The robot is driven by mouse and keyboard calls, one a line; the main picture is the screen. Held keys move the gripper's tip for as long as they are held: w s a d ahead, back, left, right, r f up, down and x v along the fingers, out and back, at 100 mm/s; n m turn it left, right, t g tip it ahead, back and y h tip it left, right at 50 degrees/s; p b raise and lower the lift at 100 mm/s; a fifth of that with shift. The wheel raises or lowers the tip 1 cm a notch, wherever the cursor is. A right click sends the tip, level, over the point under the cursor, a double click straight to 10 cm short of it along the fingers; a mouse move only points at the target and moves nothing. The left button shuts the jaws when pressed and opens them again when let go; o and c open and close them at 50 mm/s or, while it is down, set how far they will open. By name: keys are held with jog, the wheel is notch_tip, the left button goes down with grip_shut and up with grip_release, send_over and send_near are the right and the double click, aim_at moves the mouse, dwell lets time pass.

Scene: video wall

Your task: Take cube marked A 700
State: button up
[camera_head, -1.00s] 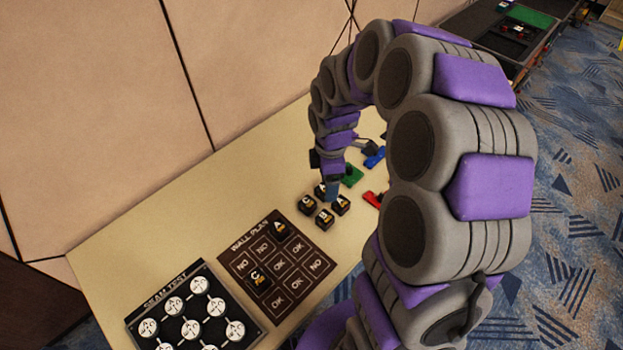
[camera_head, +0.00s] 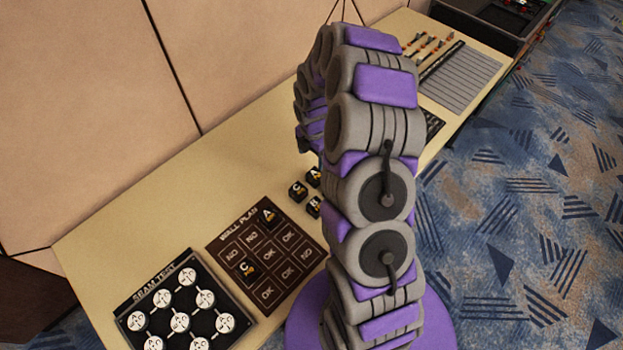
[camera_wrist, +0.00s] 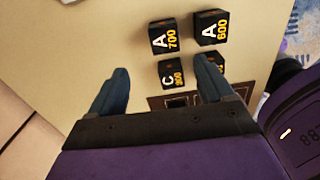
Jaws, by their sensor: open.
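In the wrist view, the black cube marked A 700 (camera_wrist: 165,36) stands on the table beyond the fingertips, in line with the gap. My gripper (camera_wrist: 162,66) is open and empty. A cube marked A 600 (camera_wrist: 211,27) stands close to its right. A C cube (camera_wrist: 170,73) shows between the fingers, in front of A 700. Another cube is mostly hidden by the right finger. In the head view, a C cube (camera_head: 297,191), an A cube (camera_head: 313,176) and a third cube (camera_head: 314,207) show beside my arm. Their numbers are unreadable there, and my arm hides my gripper.
The wall plan board (camera_head: 283,273) lies near the cubes, with an A cube (camera_head: 268,216) and a C cube (camera_head: 247,268) on it. The seam test board (camera_head: 160,312) lies at lower left. A wall runs along the table's (camera_head: 130,215) back.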

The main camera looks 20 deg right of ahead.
jog(key=b, duration=0.1)
send_over(316, 174)
jog(key=f, duration=0.3)
jog(key=d+f, duration=0.1)
jog(key=f, duration=0.1)
jog(key=shift+w+f, duration=0.25)
jog(key=shift+w, duration=0.05)
jog(key=shift+f, duration=0.4)
jog(key=shift+a+f, duration=0.15)
jog(key=shift+a, duration=0.1)
jog(key=shift+s+a+f+b, duration=0.1)
jog(key=shift+a+f+b, duration=0.2)
jog(key=shift+a+f, duration=0.25)
jog(key=shift+s+a+f+b, duration=0.1)
jog(key=shift+a+f+b, duration=0.2)
jog(key=shift+f, duration=0.35)
jog(key=shift+d+f, duration=0.25)
jog(key=shift+f, duration=0.9)
jog(key=shift+d+f, duration=0.2)
jog(key=shift+d, duration=0.35)
jog(key=shift+a+r, duration=0.1)
jog(key=shift+a, duration=0.55)
jog(key=c, duration=0.7)
jog(key=shift+d, duration=0.25)
jog(key=c, duration=0.3)
jog(key=shift+d, duration=0.2)
jog(key=shift+c, duration=0.3)
